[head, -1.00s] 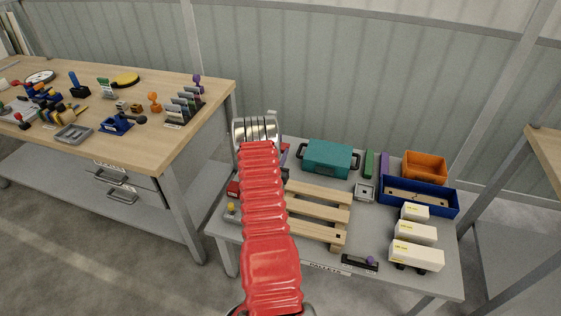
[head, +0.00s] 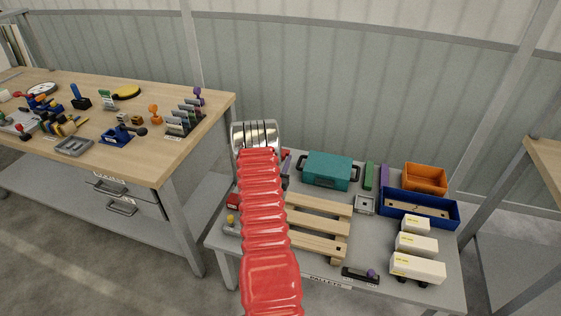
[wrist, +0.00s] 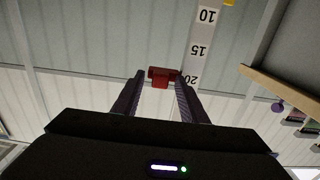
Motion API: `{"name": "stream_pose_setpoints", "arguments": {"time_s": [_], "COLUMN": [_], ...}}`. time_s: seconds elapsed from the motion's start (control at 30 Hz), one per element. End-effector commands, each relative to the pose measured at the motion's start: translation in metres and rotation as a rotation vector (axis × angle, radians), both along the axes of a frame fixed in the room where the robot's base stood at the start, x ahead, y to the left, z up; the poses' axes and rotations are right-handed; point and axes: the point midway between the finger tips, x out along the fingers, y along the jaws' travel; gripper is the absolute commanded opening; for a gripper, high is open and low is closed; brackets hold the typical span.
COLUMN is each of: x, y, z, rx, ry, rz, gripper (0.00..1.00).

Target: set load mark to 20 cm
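In the wrist view, a white scale strip (wrist: 199,48) with black numbers 10, 15 and 20 runs down from the top, right of centre. A small red block (wrist: 162,77), probably the load mark, shows left of the strip, about level with the number 20. My gripper (wrist: 161,77) has its two dark fingers apart, with the red block showing between their tips. The right fingertip overlaps the block's right edge, and a narrow gap shows at the left; contact is unclear. In the head view, my red-sleeved arm hides the gripper, strip and block.
A wooden workbench (head: 190,143) with tools stands at the left. A lower grey table (head: 383,241) holds a pallet (head: 318,227), a teal case (head: 329,169), a blue tray (head: 448,212), an orange bin (head: 425,177) and white boxes. A yellow piece (wrist: 229,2) shows near the strip's top.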

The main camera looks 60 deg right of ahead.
Motion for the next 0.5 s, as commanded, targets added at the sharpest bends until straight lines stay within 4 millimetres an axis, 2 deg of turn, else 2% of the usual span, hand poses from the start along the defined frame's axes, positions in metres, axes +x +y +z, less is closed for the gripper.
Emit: {"name": "stream_pose_setpoints", "arguments": {"time_s": [0.27,0.5], "x": [0.000,-0.004], "y": [0.004,0.029], "z": [-0.001,-0.001], "rx": [0.002,0.003], "ry": [0.001,0.002], "rz": [0.001,0.003], "gripper": [0.39,0.39]}}
